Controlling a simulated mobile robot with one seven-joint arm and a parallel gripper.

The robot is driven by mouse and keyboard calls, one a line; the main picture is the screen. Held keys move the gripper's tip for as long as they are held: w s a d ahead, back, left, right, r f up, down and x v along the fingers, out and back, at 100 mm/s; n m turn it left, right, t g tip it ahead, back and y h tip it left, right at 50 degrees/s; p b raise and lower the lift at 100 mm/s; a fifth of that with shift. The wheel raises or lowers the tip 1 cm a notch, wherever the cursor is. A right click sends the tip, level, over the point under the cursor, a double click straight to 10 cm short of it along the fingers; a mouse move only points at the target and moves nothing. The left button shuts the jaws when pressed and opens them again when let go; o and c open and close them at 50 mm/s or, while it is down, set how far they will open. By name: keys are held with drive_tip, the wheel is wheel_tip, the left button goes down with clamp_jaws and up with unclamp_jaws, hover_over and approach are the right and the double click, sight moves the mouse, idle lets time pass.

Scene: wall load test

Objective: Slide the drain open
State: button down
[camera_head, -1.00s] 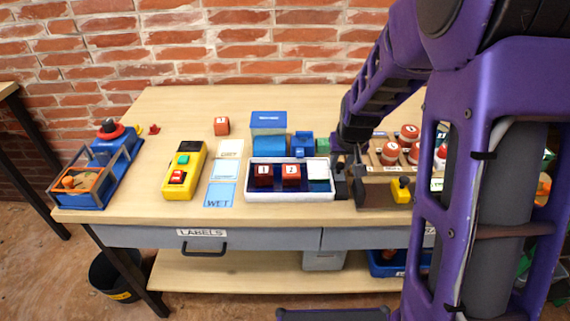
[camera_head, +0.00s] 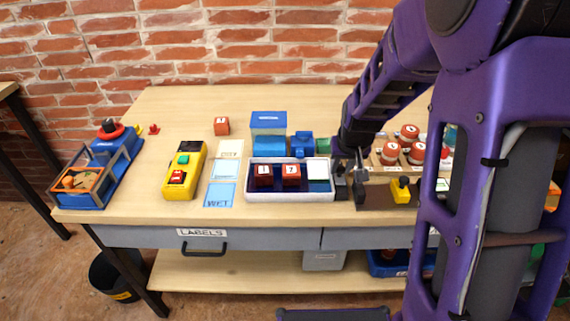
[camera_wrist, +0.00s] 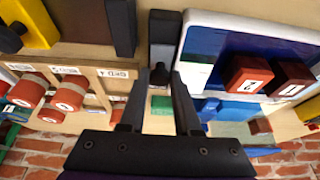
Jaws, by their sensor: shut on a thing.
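A white tray (camera_head: 290,195) with a dark blue inside stands near the table's front edge. Two red numbered cubes (camera_head: 264,175) sit in its left and middle parts, and a white panel (camera_head: 318,169) covers its right end. A dark grey drain slide block (camera_wrist: 164,30) with a black knob (camera_wrist: 159,76) is beside the tray's end in the wrist view. My gripper (camera_head: 359,178) is just right of the tray. In the wrist view its two fingers (camera_wrist: 161,72) are shut on the black knob, one on each side. The drain opening itself cannot be made out.
A dark plate with a yellow block (camera_head: 401,190) lies right of my gripper. A wooden rack with red-and-white cylinders (camera_head: 409,133) stands behind it. Blue boxes (camera_head: 268,124) stand behind the tray. A yellow button box (camera_head: 184,171) and label cards (camera_head: 220,195) lie left.

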drive_tip(key=shift+s, duration=1.25)
drive_tip(key=c, duration=0.7)
unclamp_jaws()
drive_tip(key=shift+r, duration=0.15)
wheel_tip(320, 180, up, 7)
drive_tip(key=p, duration=0.5)
